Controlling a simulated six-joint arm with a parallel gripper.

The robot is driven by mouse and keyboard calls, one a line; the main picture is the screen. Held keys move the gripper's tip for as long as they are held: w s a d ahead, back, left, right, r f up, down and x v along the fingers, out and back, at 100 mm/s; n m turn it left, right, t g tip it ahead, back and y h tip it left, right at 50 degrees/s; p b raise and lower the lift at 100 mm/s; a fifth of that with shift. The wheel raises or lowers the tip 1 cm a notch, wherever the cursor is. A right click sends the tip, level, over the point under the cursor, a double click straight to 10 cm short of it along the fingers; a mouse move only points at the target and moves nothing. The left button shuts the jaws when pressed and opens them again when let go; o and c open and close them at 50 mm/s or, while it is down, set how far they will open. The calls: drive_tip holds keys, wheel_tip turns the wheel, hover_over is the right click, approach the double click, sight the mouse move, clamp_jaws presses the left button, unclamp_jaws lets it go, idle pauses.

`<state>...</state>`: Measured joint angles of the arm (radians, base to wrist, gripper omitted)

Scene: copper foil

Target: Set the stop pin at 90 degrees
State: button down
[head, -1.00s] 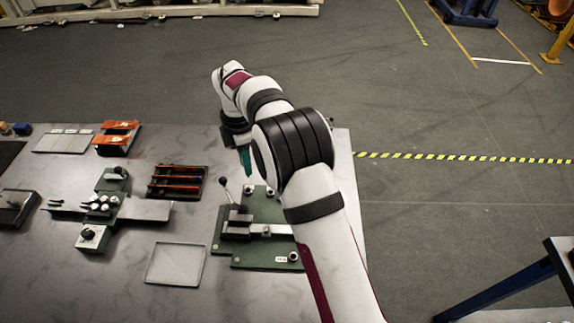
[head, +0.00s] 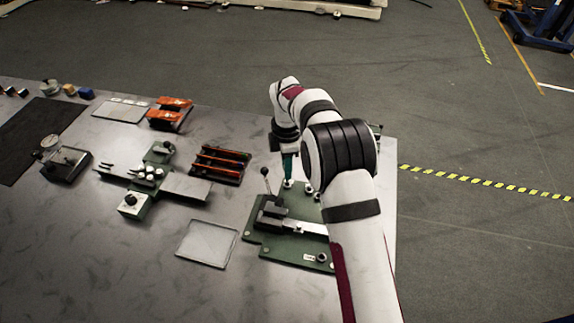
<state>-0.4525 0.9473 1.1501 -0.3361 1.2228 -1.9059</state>
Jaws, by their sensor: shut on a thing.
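The bending fixture (head: 275,246) is a green plate with a dark clamp block, a black-knobbed lever and a light bar, near the bench's right end. Small round metal bushings stand at its back edge, one of them (head: 288,184) right under my gripper. My gripper (head: 288,172) points down with teal fingers, shut, over the back left of the plate. The stop pin in its fingers is too small to make out. I cannot tell whether its tip touches or enters the bushing. My arm hides the plate's right side.
Left of the fixture lie a clear tray (head: 207,244), a dark rack with orange-red bars (head: 220,163) and a second green fixture with a knob (head: 132,205). Orange blocks (head: 170,113), a white panel (head: 120,109) and a dial gauge (head: 52,148) stand further left. The bench front is bare.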

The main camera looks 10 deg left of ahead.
drive_tip(key=shift+f, duration=2.05)
idle(1.7)
drive_tip(key=c, duration=1)
unclamp_jaws()
drive_tip(key=shift+c, duration=0.2)
drive_tip(key=shift+r, duration=0.1)
drive_tip(key=shift+r, duration=1.45)
drive_tip(key=shift+o, duration=0.2)
drive_tip(key=o, duration=0.5)
